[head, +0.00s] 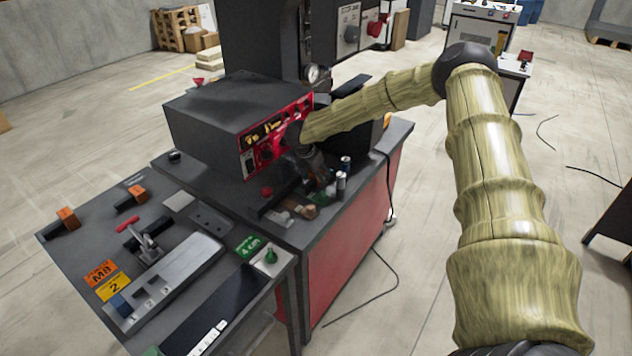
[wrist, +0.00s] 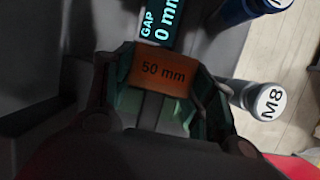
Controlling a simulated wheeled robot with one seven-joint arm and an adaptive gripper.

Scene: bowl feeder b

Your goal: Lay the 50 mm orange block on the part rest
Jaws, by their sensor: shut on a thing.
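The orange block (wrist: 163,75), marked "50 mm", sits between the fingers of my gripper (wrist: 165,85) in the wrist view. The teal-padded fingers touch its two sides. In the head view my gripper (head: 318,182) is low over the right part of the bench, in front of the red-faced machine; the block cannot be made out there. I cannot tell for certain which surface is the part rest. A strip reading "GAP 0 mm" (wrist: 163,22) lies just beyond the block in the wrist view.
Cans (head: 341,181) stand right of my gripper; one marked M8 (wrist: 268,101) is close by in the wrist view. The red-faced machine (head: 205,125) stands behind. A dark tray (head: 268,205) is nearby. The left bench holds a toggle clamp (head: 150,248), orange-ended pieces (head: 67,217) and cards.

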